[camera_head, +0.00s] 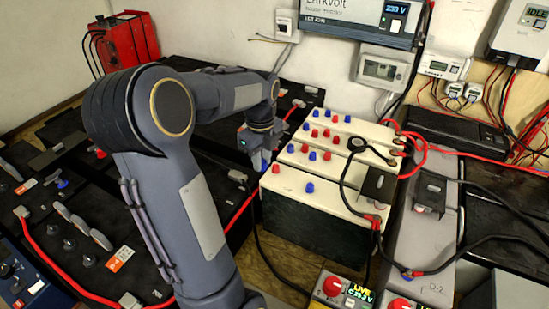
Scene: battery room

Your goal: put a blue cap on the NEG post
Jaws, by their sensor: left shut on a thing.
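My left gripper (259,151) hangs at the left end of the white-topped batteries, pointing down. It is shut on a blue cap (259,162), small and partly hidden by the fingers. The cap is close to the left edge of the front battery (325,206); I cannot tell whether it touches anything. A red cap (276,169) and another blue cap (309,188) sit on that battery's top. More red and blue caps stand on the batteries behind. I cannot read which post is NEG. My right gripper is not in view.
Black cables and a dark clamp block (378,185) lie over the batteries' right end. A grey unit (421,230) stands to the right. A red-knobbed meter (333,288) is at the front. Dark battery blocks (70,215) with red cables fill the left.

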